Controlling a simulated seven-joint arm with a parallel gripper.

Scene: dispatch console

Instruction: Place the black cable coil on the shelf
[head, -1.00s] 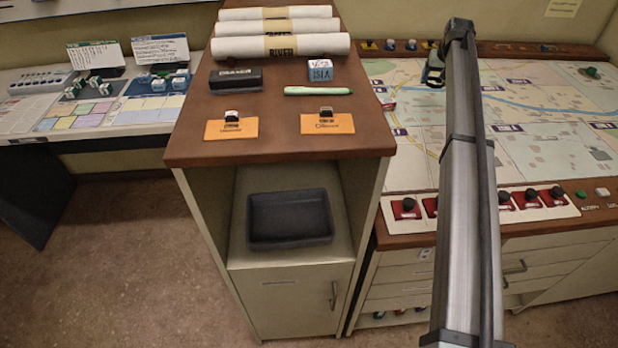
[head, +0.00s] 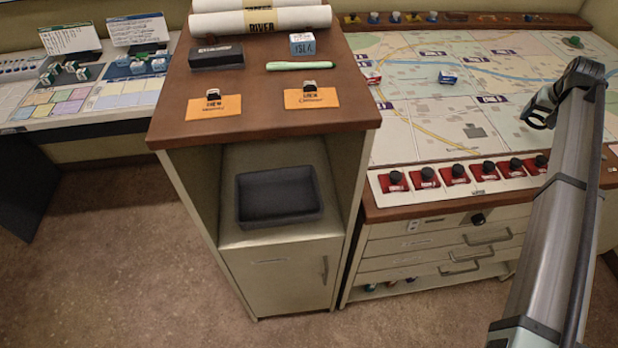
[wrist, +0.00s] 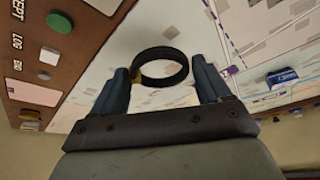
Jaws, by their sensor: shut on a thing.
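The black cable coil (wrist: 161,66) is a dark ring between the two fingers of my gripper (wrist: 163,84) in the wrist view. My gripper is shut on it. In the head view the coil (head: 538,117) shows as a small dark loop at the end of my arm, above the right part of the map table; my gripper (head: 548,100) is partly hidden there. An open shelf compartment (head: 236,234) lies under the brown cabinet top, left of my arm. A dark rectangular tray (head: 279,216) stands in it. A second, low open shelf (head: 430,284) runs beneath the drawers, holding small items.
The cabinet top (head: 345,110) carries rolled charts (head: 262,20), a black box (head: 216,57), a green marker (head: 313,66) and orange cards (head: 312,98). Red switches with black knobs (head: 427,178) line the map table's front edge. The floor in front is clear.

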